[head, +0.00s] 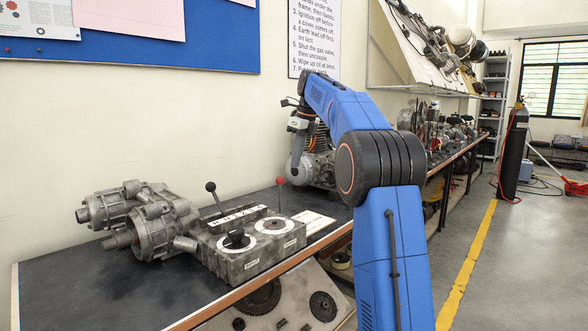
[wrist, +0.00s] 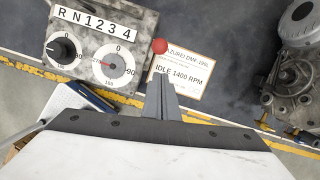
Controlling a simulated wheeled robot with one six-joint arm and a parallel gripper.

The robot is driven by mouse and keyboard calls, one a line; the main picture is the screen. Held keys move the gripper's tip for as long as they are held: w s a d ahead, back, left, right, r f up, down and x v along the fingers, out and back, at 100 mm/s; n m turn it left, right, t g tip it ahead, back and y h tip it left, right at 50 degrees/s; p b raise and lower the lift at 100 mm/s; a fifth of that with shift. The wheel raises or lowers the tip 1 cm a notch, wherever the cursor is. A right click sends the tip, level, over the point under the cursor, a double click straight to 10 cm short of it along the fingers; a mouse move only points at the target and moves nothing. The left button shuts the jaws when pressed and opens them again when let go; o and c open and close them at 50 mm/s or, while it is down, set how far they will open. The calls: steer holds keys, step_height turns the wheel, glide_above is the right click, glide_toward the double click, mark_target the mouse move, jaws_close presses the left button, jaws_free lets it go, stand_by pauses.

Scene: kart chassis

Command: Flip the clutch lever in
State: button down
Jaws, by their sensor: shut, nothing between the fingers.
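A lever with a red ball knob (head: 280,181) stands up at the right end of the grey gearbox block (head: 240,262). In the wrist view its red knob (wrist: 160,46) shows just beyond the tips of my gripper (wrist: 162,78), with a small gap in the picture. My gripper is shut and empty. A second lever with a black knob (head: 210,186) rises by the strip marked R N 1 2 3 4 (wrist: 95,17). No label on either lever can be read.
The block has a black rotary knob (wrist: 63,51) and a white dial (wrist: 112,67). A card reading IDLE 1400 RPM (wrist: 178,76) lies beside it. A finned engine (head: 318,168) stands behind, at the right in the wrist view. The dark bench top (head: 70,285) is clear at the front left.

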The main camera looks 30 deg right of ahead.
steer(key=v, duration=0.3)
steer(key=w+v, duration=0.1)
steer(key=v, duration=0.1)
steer(key=shift+a+r, duration=0.15)
steer(key=shift+r, duration=0.35)
steer(key=s+a+f+n, duration=0.3)
steer(key=s+a+n, duration=0.15)
steer(key=s, duration=0.35)
steer(key=s+a+f+n+t, duration=0.1)
steer(key=s+a+f+n, duration=0.25)
steer(key=s+n, duration=0.35)
steer(key=s+a+f+n, duration=0.2)
steer(key=s+a+n, duration=0.25)
steer(key=s, duration=0.45)
steer(key=s+a+f+n, duration=0.2)
steer(key=s+f+n, duration=0.5)
steer(key=s+f, duration=0.5)
steer(key=s+a+f+n+t+h, duration=0.1)
steer(key=s+a+f+n, duration=0.2)
steer(key=s+f, duration=0.9)
steer(key=f+n, duration=0.1)
steer(key=n, duration=0.2)
steer(key=shift+a+f+n, duration=0.25)
steer(key=shift+f+n, duration=0.05)
steer(key=shift+n, duration=0.1)
steer(key=shift+s, duration=0.15)
